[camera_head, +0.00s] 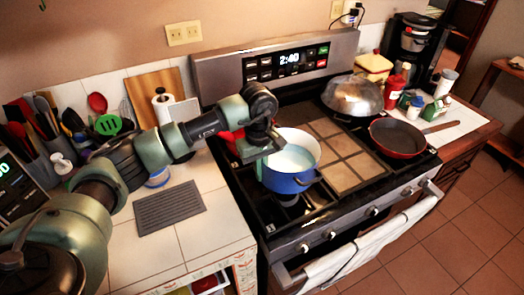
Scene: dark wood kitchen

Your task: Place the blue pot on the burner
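The blue pot (290,181) has a white inside and dark handles. It is at the left front of the stove, over or just behind the front left burner (291,205), part of which shows below it. I cannot tell whether the pot rests on the grate or hangs slightly above it. My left gripper (259,160) is at the pot's left rim and seems to touch it. Its fingertips are mostly hidden, so its grip is unclear. My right gripper is out of view.
A tan tiled griddle (338,158) covers the stove's middle. A lidded pan (352,96) and a red skillet (397,138) stand on the right burners. A red item (230,138) is partly hidden behind my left arm. A dark ribbed mat (170,207) lies on the left counter.

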